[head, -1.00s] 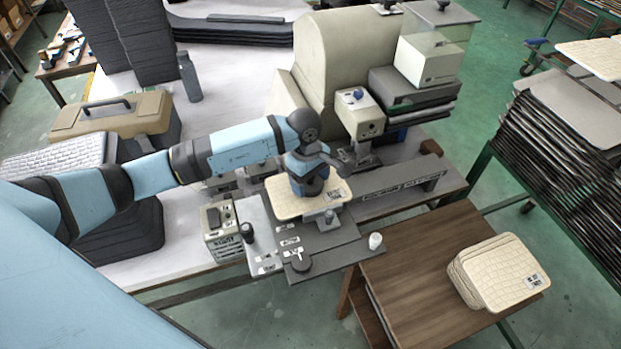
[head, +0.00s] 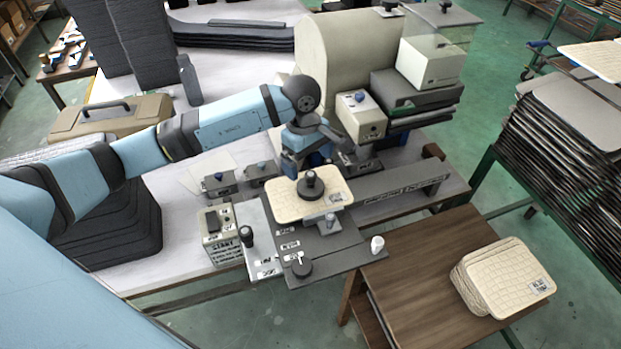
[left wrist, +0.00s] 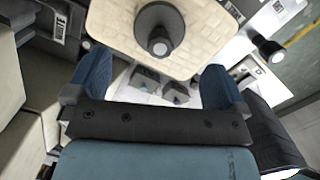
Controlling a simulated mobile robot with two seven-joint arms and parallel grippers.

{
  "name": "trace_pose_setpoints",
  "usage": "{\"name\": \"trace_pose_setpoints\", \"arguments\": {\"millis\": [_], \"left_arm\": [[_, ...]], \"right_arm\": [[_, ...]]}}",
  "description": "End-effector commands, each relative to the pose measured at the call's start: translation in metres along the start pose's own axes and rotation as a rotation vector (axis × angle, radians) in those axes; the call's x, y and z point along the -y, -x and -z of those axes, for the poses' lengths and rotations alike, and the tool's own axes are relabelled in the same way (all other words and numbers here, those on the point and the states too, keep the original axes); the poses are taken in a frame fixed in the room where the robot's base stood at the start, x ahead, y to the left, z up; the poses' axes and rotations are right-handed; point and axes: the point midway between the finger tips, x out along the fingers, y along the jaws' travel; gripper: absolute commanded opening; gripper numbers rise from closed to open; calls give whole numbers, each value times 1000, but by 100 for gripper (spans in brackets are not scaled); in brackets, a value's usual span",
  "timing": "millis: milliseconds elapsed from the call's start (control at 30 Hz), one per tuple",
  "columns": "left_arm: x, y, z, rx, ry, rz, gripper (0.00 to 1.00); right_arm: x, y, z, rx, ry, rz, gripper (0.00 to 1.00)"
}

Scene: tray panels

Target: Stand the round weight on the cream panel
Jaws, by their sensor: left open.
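The round weight (head: 311,186), dark with a knob on top, stands upright on the cream panel (head: 283,208), near its middle. In the left wrist view the weight (left wrist: 160,25) shows from above on the panel (left wrist: 108,24), its knob toward the gripper. My left gripper (head: 316,160) is open and empty, behind and above the weight, apart from it. Its two blue fingers (left wrist: 148,86) are spread wide in the left wrist view with the weight beyond them. My right gripper is in neither view.
The panel rests on a dark fixture with a small clamp block (head: 328,222) at its front edge. A grey rail (head: 400,188) runs to the right. A large beige machine (head: 345,55) stands behind. A stack of cream panels (head: 505,280) lies on the brown side table (head: 415,262).

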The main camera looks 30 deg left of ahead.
Motion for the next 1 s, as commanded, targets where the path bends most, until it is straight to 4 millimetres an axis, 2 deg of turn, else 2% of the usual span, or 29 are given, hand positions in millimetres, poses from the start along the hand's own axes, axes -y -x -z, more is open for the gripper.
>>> {"name": "trace_pose_setpoints", "arguments": {"millis": [200,333,1000], "left_arm": [[0,34,0,-1,0,-2,99],[0,44,0,-1,-1,0,99],[0,45,0,1,-1,1,99]], "right_arm": [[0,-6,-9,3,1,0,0],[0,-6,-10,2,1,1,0],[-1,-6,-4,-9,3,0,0]]}}
